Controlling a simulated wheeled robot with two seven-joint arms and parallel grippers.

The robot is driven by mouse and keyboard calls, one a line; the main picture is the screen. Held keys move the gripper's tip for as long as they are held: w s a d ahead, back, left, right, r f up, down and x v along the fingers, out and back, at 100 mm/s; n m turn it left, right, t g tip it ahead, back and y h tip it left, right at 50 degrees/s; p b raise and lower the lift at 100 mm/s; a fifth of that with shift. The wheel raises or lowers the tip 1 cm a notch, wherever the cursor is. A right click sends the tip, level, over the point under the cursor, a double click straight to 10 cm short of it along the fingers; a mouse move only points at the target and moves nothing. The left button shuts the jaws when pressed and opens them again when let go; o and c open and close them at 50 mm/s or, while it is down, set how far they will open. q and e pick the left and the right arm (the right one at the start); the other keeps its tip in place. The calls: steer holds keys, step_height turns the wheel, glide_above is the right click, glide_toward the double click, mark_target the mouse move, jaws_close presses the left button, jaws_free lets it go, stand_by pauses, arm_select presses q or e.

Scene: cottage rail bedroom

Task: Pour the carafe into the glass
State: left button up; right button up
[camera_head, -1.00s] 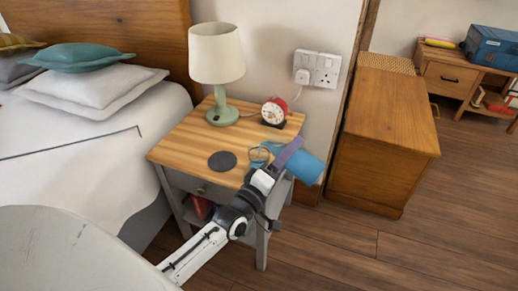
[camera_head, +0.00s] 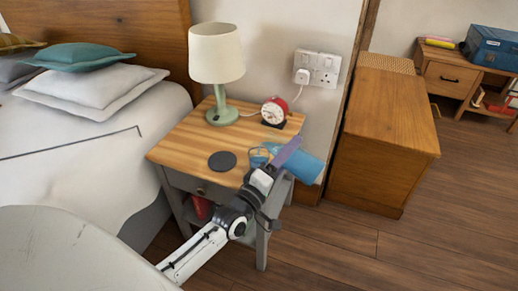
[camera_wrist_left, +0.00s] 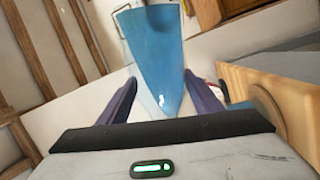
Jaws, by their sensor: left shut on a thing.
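The blue carafe (camera_head: 307,168) is tilted far over at the right edge of the nightstand, its wide end toward the right. My left gripper (camera_head: 287,155) is shut on it. In the left wrist view, the carafe (camera_wrist_left: 155,50) lies between the two dark fingers of the left gripper (camera_wrist_left: 160,92). The glass (camera_head: 258,157) is at the carafe's left end, near the nightstand's right edge. It looks clear with blue inside; the gripper partly hides it, and I cannot tell whether the two touch. My right gripper is not in view.
The wooden nightstand (camera_head: 185,147) holds a dark round coaster (camera_head: 222,161), a green-based lamp (camera_head: 215,60) and a red alarm clock (camera_head: 274,110). A bed (camera_head: 75,150) stands left and a wooden chest (camera_head: 385,140) right. Floor is clear at lower right.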

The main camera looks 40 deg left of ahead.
arm_select(q)
steer(key=shift+a+r+n, duration=0.15)
steer(key=shift+a+n, duration=0.05)
steer(key=shift+n, duration=0.2)
stand_by(1.7)
